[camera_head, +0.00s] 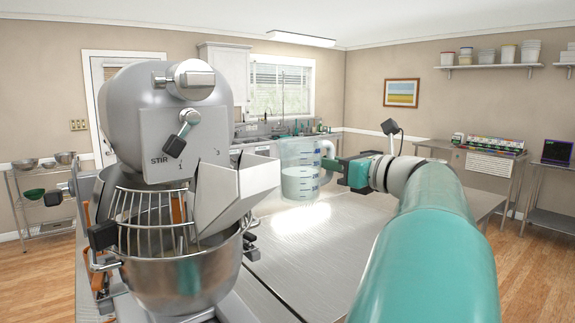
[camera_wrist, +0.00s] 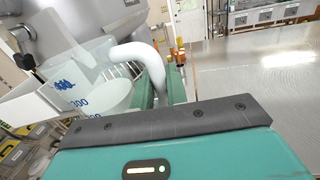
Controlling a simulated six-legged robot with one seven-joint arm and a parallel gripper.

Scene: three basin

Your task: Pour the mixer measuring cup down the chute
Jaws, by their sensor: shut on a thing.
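A clear measuring cup (camera_head: 301,172) with blue markings and pale contents is held upright in the air, over the metal table. My gripper (camera_head: 345,172) is shut on its white handle, on the cup's right side. In the wrist view the cup (camera_wrist: 95,98) and its handle (camera_wrist: 150,62) show beyond the gripper (camera_wrist: 162,85). The large grey mixer (camera_head: 150,120) stands at the left with a wire guard (camera_head: 150,215) over its steel bowl (camera_head: 185,280). The angled metal chute (camera_head: 235,195) is on the mixer's right side, left of the cup and apart from it.
The steel table (camera_head: 320,235) is mostly clear right of the mixer. A sink counter with bottles and a window is at the back. A wire rack (camera_head: 40,215) with bowls stands far left. A side table (camera_head: 475,160) is at the right.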

